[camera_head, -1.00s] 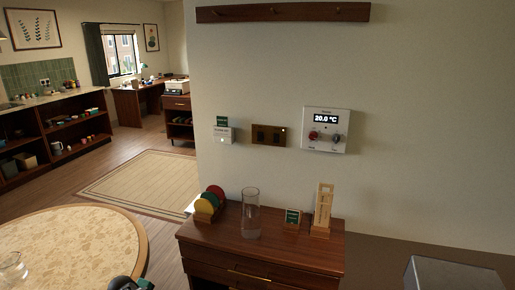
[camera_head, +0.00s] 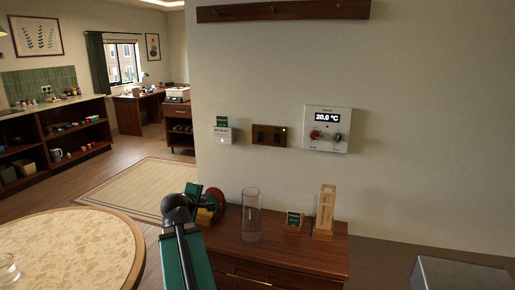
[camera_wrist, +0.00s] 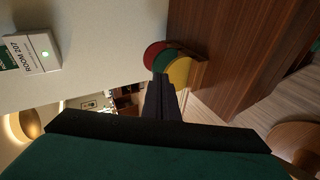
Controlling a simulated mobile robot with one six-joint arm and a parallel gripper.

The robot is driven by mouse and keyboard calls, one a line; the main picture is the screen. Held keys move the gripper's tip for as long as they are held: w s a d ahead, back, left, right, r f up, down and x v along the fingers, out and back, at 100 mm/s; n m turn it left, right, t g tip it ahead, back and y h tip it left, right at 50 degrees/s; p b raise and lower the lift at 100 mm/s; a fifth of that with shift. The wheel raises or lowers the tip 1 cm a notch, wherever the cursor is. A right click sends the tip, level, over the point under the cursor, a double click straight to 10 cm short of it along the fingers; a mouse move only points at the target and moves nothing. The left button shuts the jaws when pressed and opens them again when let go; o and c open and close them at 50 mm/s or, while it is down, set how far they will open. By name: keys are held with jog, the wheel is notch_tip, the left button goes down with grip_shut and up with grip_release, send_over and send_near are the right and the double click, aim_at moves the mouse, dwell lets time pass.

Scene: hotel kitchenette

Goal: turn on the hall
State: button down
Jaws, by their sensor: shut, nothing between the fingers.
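A brass switch plate (camera_head: 269,135) with two dark rockers is on the wall, between a white card holder and a thermostat. A small bright dot shows at its upper right; any lettering is too small to read. The white card holder (camera_head: 222,135) shows a light and has a green card in it. It also shows in the wrist view (camera_wrist: 34,52), marked ROOM 207, with its light green. My gripper (camera_wrist: 160,80) is shut and empty, apart from the wall plates. In the wrist view its fingertips overlap the coloured discs; contact cannot be told. The switch plate is outside the wrist view.
The thermostat (camera_head: 327,129) reads 20.0 °C. Below, a wooden cabinet (camera_head: 285,256) carries a glass cylinder (camera_head: 251,215), a small green card stand (camera_head: 293,223), a wooden stand (camera_head: 325,212) and coloured discs (camera_wrist: 180,72). A round table (camera_head: 70,245) is at left. The wall before the plates is clear.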

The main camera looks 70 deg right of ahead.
aim_at(260, 141)
jog(key=s+d+r+g+h+b, duration=0.1)
jog(key=s+d+r+h, duration=0.1)
jog(key=s+r, duration=0.5)
jog(key=s+d+r+g+h+b, duration=0.1)
jog(key=s+d+r, duration=0.3)
jog(key=s+r, duration=0.4)
notch_tip(260, 141, up, 4)
jog(key=shift+s+d+r+h, duration=0.15)
jog(key=shift+d+h, duration=0.1)
jog(key=shift+h, duration=0.65)
jog(key=shift+d+r+p, duration=0.1)
jog(key=shift+d+p, duration=0.15)
jog(key=shift+p, duration=0.1)
jog(key=d+p, duration=0.2)
jog(key=p, duration=0.3)
jog(key=shift+d, duration=0.25)
jog(key=d+p, duration=0.1)
jog(key=p, duration=0.1)
jog(key=d+p, duration=0.1)
jog(key=p, duration=0.1)
jog(key=shift+f+p, duration=0.3)
jog(key=shift+p, duration=0.1)
